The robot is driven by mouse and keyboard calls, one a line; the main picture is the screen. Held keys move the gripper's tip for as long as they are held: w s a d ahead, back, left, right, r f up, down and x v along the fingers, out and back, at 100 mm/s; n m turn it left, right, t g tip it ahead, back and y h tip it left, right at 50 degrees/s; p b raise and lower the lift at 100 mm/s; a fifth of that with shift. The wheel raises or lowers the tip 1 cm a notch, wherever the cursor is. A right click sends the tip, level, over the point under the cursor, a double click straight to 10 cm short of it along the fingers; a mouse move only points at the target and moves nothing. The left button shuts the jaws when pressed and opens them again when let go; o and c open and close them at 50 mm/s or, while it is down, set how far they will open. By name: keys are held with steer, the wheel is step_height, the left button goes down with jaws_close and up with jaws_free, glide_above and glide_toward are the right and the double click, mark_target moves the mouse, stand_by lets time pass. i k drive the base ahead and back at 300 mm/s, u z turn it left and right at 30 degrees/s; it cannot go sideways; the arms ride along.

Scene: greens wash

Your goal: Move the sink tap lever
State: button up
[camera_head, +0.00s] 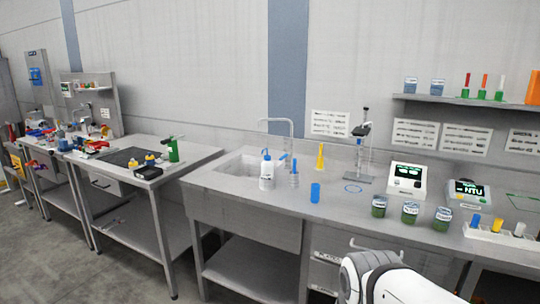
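The sink (236,163) is set into the grey counter near the middle of the view. A thin grey tap (290,128) with a tall squared spout rises behind it. A small blue piece (283,157) shows near the foot of the tap; I cannot tell whether it is the lever. A white wash bottle (266,172) with a blue top stands in front of the tap and partly hides that area. My white arm shows at the bottom right, well apart from the tap. My gripper is not in view.
A blue cylinder (315,191), a yellow funnel-like piece (320,156) and a stand (362,145) are right of the sink. Several green-filled jars (410,212) line the counter's front right, near a meter (407,179). Another bench (190,158) stands left, with grey floor before it.

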mark_target(286, 154)
steer(key=u, duration=0.65)
steer(key=i, duration=1.65)
steer(key=z, duration=0.65)
steer(key=i, duration=0.7)
steer(key=z, duration=0.3)
steer(key=k, duration=0.85)
steer(key=z, duration=0.15)
steer(key=i, duration=0.85)
